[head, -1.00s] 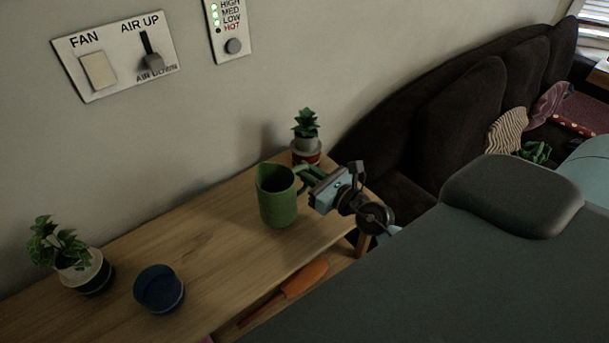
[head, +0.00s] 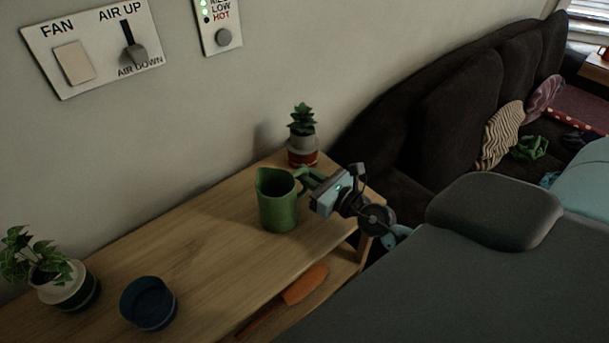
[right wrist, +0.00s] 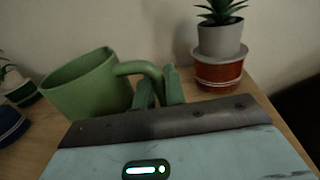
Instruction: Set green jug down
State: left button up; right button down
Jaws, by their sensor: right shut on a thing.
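The green jug (head: 277,203) is upright at the right part of the wooden shelf top (head: 205,235) in the head view. Its handle points right, toward my right gripper (head: 308,181). My right gripper is shut on the jug's handle. In the right wrist view the jug (right wrist: 88,88) is at the left, and the fingers (right wrist: 160,90) close around its handle. The jug's base looks at or very near the wood; I cannot tell whether it touches. My left gripper is not in view.
A potted succulent (head: 303,150) stands behind the jug at the shelf's far end. A blue bowl (head: 148,305) and a leafy potted plant (head: 68,285) stand at the left. An orange-handled tool (head: 305,284) lies on the lower level. Wood between bowl and jug is clear.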

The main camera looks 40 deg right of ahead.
jog(key=shift+f, duration=0.1)
jog(key=c, duration=1.6)
grip_release()
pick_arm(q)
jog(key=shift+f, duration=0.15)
pick_arm(e)
jog(key=shift+o, duration=0.7)
